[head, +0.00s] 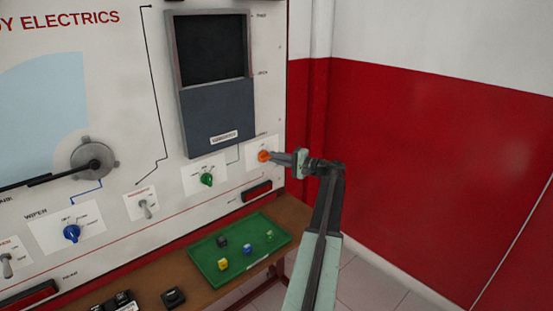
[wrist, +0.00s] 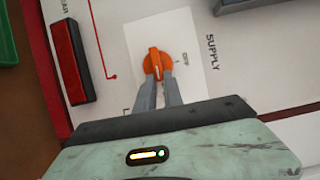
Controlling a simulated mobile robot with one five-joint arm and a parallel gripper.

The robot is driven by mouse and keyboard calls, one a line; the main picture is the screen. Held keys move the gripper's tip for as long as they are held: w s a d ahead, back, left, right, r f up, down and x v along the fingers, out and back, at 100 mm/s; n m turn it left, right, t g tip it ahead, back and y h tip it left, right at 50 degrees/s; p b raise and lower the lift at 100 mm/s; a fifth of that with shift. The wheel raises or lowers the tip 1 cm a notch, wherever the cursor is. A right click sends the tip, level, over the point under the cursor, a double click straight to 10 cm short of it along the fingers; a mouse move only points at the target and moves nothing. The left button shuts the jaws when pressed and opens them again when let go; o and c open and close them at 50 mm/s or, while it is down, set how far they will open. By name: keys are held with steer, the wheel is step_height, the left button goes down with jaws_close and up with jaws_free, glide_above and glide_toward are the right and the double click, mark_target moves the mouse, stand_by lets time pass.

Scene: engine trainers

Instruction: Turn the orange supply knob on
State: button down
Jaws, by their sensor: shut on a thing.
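The orange supply knob (head: 263,156) sits on a white label plate at the right end of the upright panel. In the wrist view the orange knob (wrist: 157,64) has a raised grip bar that runs nearly up and down the picture. My gripper (head: 272,157) reaches it from the right. In the wrist view the two grey fingers of my gripper (wrist: 158,82) are closed on the lower end of the knob's bar. The word SUPPLY is printed beside the plate. The fingers hide part of the plate's lower markings.
A green knob (head: 206,180) and a toggle switch (head: 146,208) are to the left on the panel. A red bar (wrist: 72,62) is beside the plate in the wrist view. Below, a green tray (head: 205,267) with several small cubes rests on the brown bench.

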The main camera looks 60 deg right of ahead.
steer(key=c, duration=1.5)
jaws_free()
steer(key=shift+o, duration=0.2)
steer(key=s, duration=0.7)
steer(key=shift+s+d, duration=0.25)
steer(key=shift+s, duration=0.15)
steer(key=shift+f, duration=0.1)
